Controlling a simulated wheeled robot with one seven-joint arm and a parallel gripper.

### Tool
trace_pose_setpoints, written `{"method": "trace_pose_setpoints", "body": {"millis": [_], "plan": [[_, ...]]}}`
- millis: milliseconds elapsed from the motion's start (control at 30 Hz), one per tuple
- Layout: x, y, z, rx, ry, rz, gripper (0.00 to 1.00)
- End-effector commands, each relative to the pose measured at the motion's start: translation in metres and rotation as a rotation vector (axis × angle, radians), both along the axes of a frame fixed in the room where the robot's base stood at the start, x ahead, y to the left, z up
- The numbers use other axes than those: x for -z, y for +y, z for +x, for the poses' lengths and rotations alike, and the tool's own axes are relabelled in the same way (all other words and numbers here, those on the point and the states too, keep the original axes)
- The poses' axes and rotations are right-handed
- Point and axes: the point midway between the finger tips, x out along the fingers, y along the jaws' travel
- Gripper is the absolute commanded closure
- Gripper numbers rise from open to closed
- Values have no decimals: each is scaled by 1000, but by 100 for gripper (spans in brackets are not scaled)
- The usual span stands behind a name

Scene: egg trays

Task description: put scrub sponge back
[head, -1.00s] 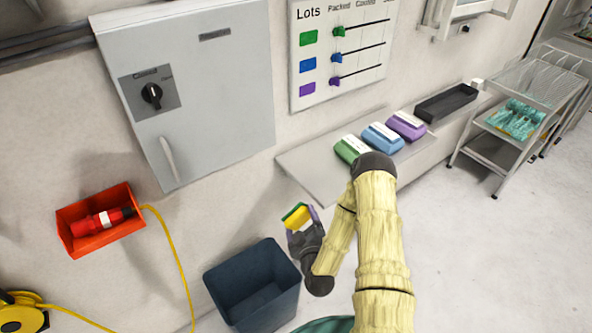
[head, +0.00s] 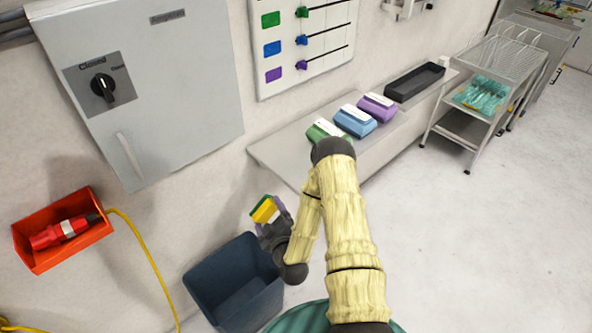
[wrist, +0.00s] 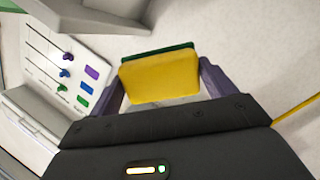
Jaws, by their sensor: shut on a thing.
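The scrub sponge (head: 265,210), yellow with a green pad, is held in my gripper (head: 268,219). In the wrist view the sponge (wrist: 160,78) sits between the two purple-grey fingers, with its yellow face toward the camera and its green side behind. My gripper (wrist: 163,85) is shut on it. In the head view the sponge is in the air in front of the wall, above the dark blue bin and left of the grey shelf (head: 283,150). A black tray (head: 447,68) lies at the shelf's far end and looks empty.
Green (head: 322,132), blue (head: 355,122) and purple (head: 377,107) packs lie on the shelf. The dark blue open bin (head: 205,285) stands below my gripper. A red wall box (head: 35,262) with a yellow cable is at left. A wire cart (head: 470,125) stands at right; the floor before it is clear.

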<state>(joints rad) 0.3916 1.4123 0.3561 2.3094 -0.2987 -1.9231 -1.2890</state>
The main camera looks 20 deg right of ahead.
Motion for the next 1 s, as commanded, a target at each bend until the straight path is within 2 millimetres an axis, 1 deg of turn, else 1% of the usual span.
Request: {"method": "trace_pose_setpoints", "body": {"millis": [33,167,233,500,1000], "plan": [[14,0,0,1,-1,0,35],[29,-1,0,2,-1,0,35],[20,-3,0,6,42,-1,35],[19,-1,1,3,241,-19,35],[-18,-34,3,-194,502,-102,35]]}}
